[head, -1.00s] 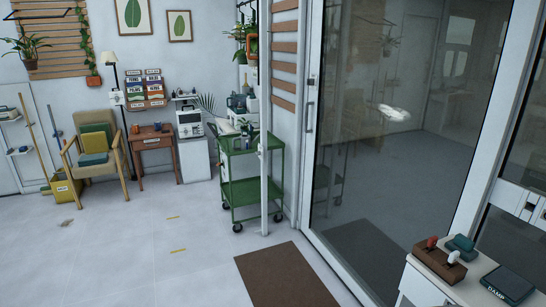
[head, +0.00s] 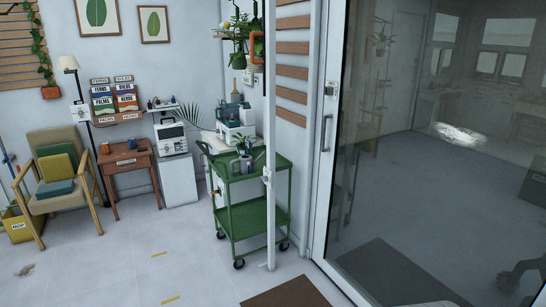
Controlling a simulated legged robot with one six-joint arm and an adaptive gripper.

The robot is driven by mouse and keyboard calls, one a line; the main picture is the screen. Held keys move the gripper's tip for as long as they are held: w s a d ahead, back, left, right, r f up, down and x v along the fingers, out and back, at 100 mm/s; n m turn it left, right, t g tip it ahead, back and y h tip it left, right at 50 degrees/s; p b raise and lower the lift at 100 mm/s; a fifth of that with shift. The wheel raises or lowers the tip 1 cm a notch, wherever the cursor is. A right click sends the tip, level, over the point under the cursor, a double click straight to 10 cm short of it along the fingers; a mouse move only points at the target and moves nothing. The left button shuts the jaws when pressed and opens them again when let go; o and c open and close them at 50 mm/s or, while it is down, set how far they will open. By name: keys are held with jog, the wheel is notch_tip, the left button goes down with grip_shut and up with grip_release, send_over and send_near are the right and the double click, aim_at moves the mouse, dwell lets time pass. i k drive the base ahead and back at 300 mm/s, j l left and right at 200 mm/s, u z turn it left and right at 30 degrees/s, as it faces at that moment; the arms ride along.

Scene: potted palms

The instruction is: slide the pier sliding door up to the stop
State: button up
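The sliding door (head: 430,170) is a large glass panel in a pale frame on the right in the head view. Its upright handle (head: 326,133) is on the door's left stile, with a small lock fitting (head: 331,89) above it. A white upright post (head: 269,185) stands to the left, apart from the door's edge, with a gap between them. I cannot tell which part is the stop. My gripper is not in view.
A brown mat (head: 285,293) lies at the bottom. A wooden chair (head: 60,185), small table (head: 127,163) and white cabinet (head: 176,179) line the back wall.

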aim_at(339, 9)
jog(key=i+j, duration=0.15)
jog(key=i, duration=0.35)
jog(key=i+j+z, duration=0.1)
jog(key=i, duration=0.4)
jog(key=i+j, duration=0.2)
jog(key=i, duration=0.3)
jog(key=i+l, duration=0.3)
jog(key=i, duration=0.15)
jog(key=i+l+z, duration=0.1)
jog(key=i+l, duration=0.2)
jog(key=i, duration=0.15)
jog(key=i+l, duration=0.25)
jog(key=i, duration=0.2)
jog(key=k+z, duration=0.05)
